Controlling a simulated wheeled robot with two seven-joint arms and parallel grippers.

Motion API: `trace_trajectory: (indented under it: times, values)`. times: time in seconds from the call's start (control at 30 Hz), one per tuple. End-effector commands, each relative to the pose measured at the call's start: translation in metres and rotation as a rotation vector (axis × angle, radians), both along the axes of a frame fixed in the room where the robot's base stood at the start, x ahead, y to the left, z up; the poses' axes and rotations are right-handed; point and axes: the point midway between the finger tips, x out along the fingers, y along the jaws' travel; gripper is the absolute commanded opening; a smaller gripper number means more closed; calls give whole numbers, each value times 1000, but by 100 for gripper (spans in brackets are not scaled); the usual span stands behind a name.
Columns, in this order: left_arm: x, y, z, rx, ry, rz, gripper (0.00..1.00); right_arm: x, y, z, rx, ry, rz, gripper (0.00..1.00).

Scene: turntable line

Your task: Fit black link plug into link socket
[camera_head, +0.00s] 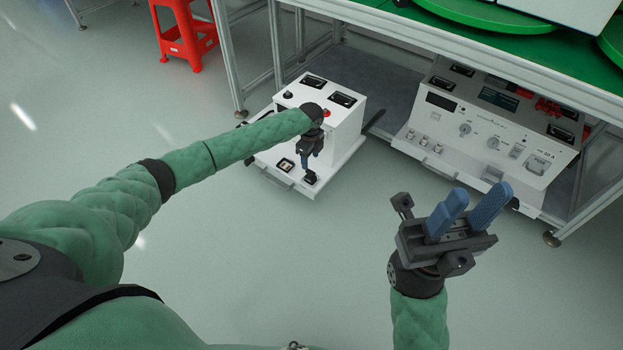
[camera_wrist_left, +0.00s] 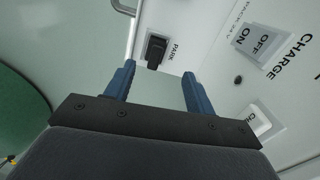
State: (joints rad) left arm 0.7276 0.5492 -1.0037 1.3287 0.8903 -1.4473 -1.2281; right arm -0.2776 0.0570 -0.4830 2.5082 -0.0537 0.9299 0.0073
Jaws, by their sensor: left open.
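A black plug (camera_wrist_left: 156,50) stands at the spot marked PARK on a white panel in the left wrist view. My left gripper (camera_wrist_left: 160,75) is open, its blue fingers short of the plug and apart from it; the plug lies nearer the left finger in that view. In the head view my left gripper (camera_head: 306,168) points down over the front ledge of the white cart unit (camera_head: 345,130) and largely hides the spot below it. My right gripper (camera_head: 475,206) is open and empty over the floor, far from the unit. I cannot tell which opening is the link socket.
A switch marked ON and OFF (camera_wrist_left: 262,40) and CHARGE lettering are beside the plug. A larger white instrument panel (camera_head: 485,125) stands under the green-topped table (camera_head: 400,25). A red stool (camera_head: 183,30) is behind. The floor in front is clear.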

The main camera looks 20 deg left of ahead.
Motion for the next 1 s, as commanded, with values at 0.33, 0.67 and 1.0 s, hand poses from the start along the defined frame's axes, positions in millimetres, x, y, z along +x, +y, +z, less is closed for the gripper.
trace_trajectory:
  times: [0.33,0.67,1.0]
  values:
    - [-1,-1,-17,-1,-2,-77,55,-2,0,-4,11,-14,11,36]
    - [-5,-2,-44,0,-1,-76,55,-1,3,-11,17,-16,31,36]
    - [-9,-4,-78,0,-3,-75,55,0,7,-25,-14,-5,24,36]
